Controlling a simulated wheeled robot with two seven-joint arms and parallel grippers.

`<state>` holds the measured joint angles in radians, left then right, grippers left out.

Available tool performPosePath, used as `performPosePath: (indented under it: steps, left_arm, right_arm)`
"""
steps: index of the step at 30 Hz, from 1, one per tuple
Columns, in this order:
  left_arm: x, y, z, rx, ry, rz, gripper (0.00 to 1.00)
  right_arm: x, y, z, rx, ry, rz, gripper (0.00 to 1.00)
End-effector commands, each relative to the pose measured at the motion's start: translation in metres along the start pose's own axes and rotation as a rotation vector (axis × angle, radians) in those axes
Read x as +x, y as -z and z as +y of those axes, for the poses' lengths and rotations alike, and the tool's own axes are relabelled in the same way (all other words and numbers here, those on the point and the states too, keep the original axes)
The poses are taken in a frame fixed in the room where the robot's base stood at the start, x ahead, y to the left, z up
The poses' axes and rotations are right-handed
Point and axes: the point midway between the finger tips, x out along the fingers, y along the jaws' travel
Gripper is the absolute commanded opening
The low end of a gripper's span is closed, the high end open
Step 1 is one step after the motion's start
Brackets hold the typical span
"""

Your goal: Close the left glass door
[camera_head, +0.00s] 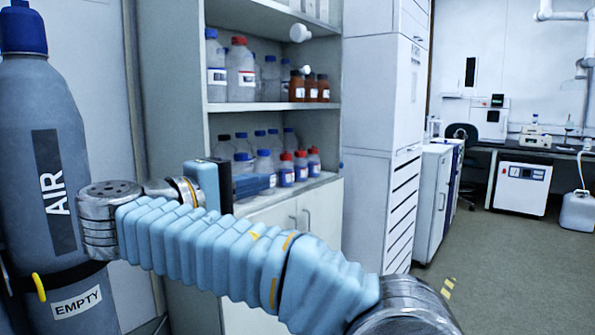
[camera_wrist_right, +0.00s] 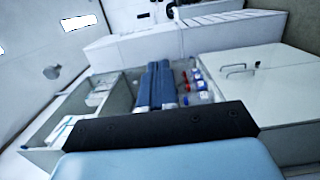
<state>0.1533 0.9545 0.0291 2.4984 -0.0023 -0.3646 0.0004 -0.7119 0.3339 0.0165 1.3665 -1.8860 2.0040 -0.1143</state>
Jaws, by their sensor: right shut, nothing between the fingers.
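I cannot make out the left glass door's pane for certain in either view. The cabinet (camera_head: 172,110) that holds the shelves stands open-fronted at the centre left, its bottles in plain sight. My right gripper (camera_head: 260,184) is in front of its lower shelf, at the left side, pointing right. In the right wrist view its two blue fingers (camera_wrist_right: 155,85) lie together, shut and empty, with bottles beyond them. I cannot tell whether it touches anything. My left gripper is out of view.
Bottles (camera_head: 241,70) fill the upper shelf, and more with red and blue caps stand on the lower shelf. White lower doors (camera_head: 318,215) have handles. A grey AIR cylinder (camera_head: 45,150) stands at the left.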

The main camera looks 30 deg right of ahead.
Motion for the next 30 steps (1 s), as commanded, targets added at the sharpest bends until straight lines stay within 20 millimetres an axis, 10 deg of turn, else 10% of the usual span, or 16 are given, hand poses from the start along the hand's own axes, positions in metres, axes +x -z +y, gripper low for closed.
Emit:
performPosePath:
  steps: [15, 30]
  left_arm:
    - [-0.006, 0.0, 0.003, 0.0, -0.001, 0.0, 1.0]
    - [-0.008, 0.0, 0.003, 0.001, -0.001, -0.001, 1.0]
  right_arm:
    - [0.101, -0.001, 0.001, -0.001, 0.0, -0.001, 0.0]
    - [0.124, 0.0, -0.001, -0.002, 0.0, 0.002, 0.0]
